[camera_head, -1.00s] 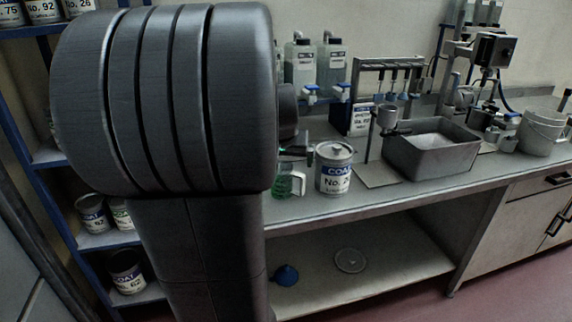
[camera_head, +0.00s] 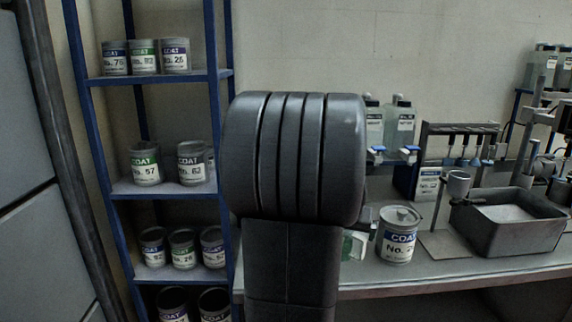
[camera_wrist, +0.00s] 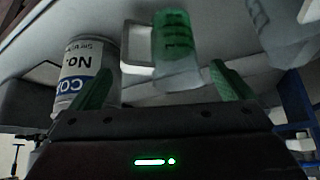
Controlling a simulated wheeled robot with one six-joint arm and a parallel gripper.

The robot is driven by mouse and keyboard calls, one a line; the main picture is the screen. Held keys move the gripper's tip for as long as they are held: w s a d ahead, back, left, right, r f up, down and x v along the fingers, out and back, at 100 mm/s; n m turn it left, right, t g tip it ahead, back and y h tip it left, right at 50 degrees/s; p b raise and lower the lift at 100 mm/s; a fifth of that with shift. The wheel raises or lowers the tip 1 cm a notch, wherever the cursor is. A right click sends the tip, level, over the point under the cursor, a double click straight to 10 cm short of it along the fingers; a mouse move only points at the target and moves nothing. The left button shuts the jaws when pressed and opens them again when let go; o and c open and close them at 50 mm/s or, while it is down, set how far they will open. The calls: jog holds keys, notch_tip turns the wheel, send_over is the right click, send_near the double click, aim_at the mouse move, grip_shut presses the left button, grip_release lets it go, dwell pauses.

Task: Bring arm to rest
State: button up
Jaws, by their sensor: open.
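My arm stands in the middle of the head view and hides my gripper there. In the wrist view my gripper (camera_wrist: 165,88) is open, its two green fingers spread apart with nothing held between them. A clear measuring jug (camera_wrist: 176,55) with green markings or contents appears upside down just beyond the fingers. In the head view the jug (camera_head: 357,244) is partly hidden behind my arm, on the bench (camera_head: 455,270). A coat can (camera_head: 397,236) stands to its right, and this can (camera_wrist: 85,66) also shows inverted at left in the wrist view.
A blue-framed shelf (camera_head: 152,77) with several coat cans stands left of my arm. On the bench at right are a grey basin (camera_head: 485,238), a rack (camera_head: 458,128) and bottles (camera_head: 403,122). The upper middle wall area is clear.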

jog(key=x, duration=0.5)
jog(key=shift+f+b, duration=0.15)
jog(key=shift+b, duration=0.15)
jog(key=shift+s+r+p, duration=0.1)
jog(key=shift+r+p, duration=0.2)
jog(key=shift+r, duration=0.95)
